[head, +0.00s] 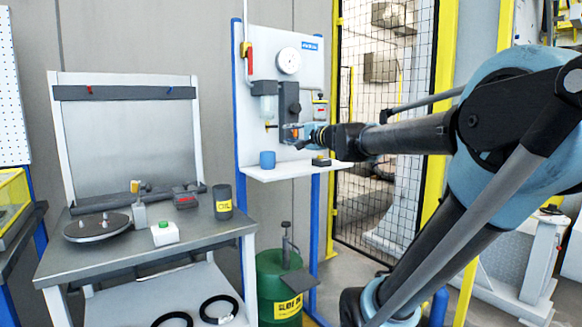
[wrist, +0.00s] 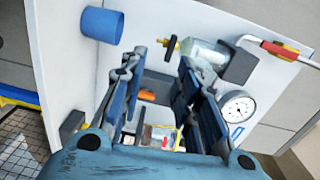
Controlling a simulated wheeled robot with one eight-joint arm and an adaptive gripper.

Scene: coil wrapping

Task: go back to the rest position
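My gripper (head: 298,136) is at the end of my outstretched arm, in front of the upright white panel (head: 259,45) and above its small white shelf (head: 300,170). In the wrist view my gripper (wrist: 158,70) has its two dark blue fingers well apart, with nothing held between them. Behind the gap are a dark grey block on the panel and a small orange part (wrist: 147,95). Whether a fingertip touches the panel's fittings, I cannot tell.
A blue cup (head: 267,160) and a small black-and-yellow item (head: 321,161) stand on the shelf. The panel carries a round gauge (head: 288,60). A workbench (head: 90,262) with a turntable (head: 97,228) is at left. A green drum (head: 280,275) stands below. A mesh fence is behind my arm.

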